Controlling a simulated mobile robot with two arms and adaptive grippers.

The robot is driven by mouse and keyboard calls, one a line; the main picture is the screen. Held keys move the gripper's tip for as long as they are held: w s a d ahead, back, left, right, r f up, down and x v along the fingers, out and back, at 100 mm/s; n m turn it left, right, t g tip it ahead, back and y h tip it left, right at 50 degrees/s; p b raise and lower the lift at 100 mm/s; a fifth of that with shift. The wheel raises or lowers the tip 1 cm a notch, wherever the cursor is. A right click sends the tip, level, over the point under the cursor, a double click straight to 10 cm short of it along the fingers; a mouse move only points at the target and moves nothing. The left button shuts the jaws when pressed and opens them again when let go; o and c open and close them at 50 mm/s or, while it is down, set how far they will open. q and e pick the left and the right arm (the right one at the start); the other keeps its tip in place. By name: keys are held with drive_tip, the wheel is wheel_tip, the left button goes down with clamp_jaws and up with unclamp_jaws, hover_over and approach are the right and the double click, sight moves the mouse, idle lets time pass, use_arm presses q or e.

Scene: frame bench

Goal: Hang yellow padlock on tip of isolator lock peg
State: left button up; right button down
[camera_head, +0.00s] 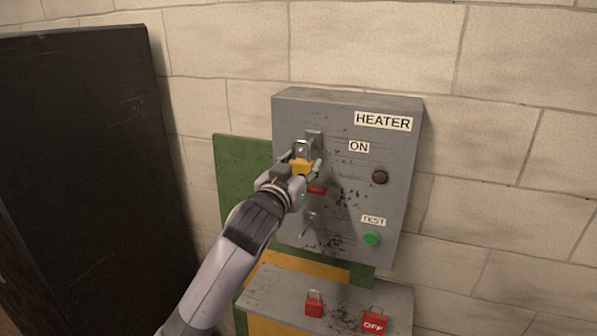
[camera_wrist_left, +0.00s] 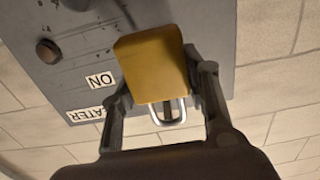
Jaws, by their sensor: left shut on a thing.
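The yellow padlock (camera_head: 302,166) is in my left gripper (camera_head: 300,172), close in front of the grey heater box. In the left wrist view the padlock (camera_wrist_left: 152,64) fills the middle, its shackle (camera_wrist_left: 169,112) toward the bottom of the picture, between the two fingers of the gripper (camera_wrist_left: 160,85). In the head view the shackle stands up just below and left of a grey bracket (camera_head: 314,138) on the box. I cannot tell whether the shackle touches a peg there; the peg tip is not clearly visible. My right gripper is not in view.
The grey heater box (camera_head: 400,150) has a dark knob (camera_head: 379,177), a green button (camera_head: 371,238) and a lower metal bracket (camera_head: 311,222). A dark panel (camera_head: 90,160) stands at left.

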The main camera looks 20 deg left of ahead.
use_arm(q)
drive_tip(key=shift+w+d+f+b, duration=0.15)
drive_tip(key=shift+w+f, duration=0.1)
drive_tip(key=shift+w, duration=0.8)
drive_tip(key=shift+w+a+f+b, duration=0.1)
drive_tip(key=shift+w+f+b, duration=0.1)
drive_tip(key=shift+w, duration=0.85)
drive_tip(key=o, duration=1.4)
drive_tip(key=shift+f, duration=0.1)
